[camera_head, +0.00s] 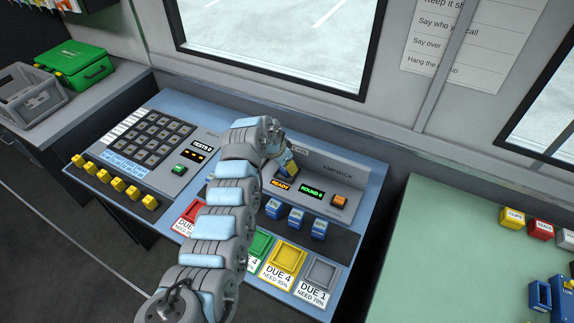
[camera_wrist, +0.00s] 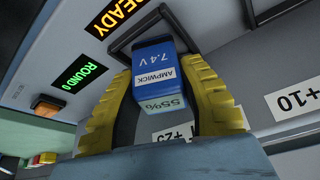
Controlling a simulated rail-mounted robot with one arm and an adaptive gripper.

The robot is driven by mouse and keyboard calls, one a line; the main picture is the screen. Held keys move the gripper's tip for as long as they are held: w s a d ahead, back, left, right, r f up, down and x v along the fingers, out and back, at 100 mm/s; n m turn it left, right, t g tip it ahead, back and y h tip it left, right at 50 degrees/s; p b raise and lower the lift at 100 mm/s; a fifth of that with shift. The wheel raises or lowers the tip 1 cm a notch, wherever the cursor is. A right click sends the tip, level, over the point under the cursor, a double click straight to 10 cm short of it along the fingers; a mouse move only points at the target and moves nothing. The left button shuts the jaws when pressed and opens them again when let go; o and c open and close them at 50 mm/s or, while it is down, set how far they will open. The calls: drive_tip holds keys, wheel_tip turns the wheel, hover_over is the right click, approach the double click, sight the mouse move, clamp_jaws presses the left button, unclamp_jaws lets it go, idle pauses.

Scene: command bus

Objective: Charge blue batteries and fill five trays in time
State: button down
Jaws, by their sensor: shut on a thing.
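In the wrist view, my gripper (camera_wrist: 165,105) has its yellow fingers shut on a blue battery (camera_wrist: 158,62) marked AMPWICK, 7.4 V, 55%. The battery's far end is at a dark-framed charger slot (camera_wrist: 136,32); I cannot tell how deep it sits. In the head view my gripper (camera_head: 288,166) is at the charger panel. Three blue batteries (camera_head: 295,215) stand in a row on the dark strip below. Trays lie in front: red (camera_head: 192,210), green (camera_head: 260,245), yellow (camera_head: 284,262) marked DUE 4, and grey (camera_head: 319,272) marked DUE 1, NEED 70%. My arm hides part of the row.
The charger shows READY (camera_head: 281,184) and ROUND 0 (camera_head: 312,192), beside an orange button (camera_head: 339,201). A keypad (camera_head: 157,139) and several yellow blocks (camera_head: 119,184) are at left. A green table (camera_head: 430,250) with coloured blocks stands at right.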

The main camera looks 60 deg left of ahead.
drive_tip(key=shift+f, duration=0.3)
drive_tip(key=c, duration=0.6)
unclamp_jaws()
drive_tip(key=shift+r, duration=0.15)
drive_tip(key=v, duration=1.1)
drive_tip(key=shift+s+r, duration=0.25)
drive_tip(key=shift+r, duration=0.05)
drive_tip(key=shift+d, duration=0.1)
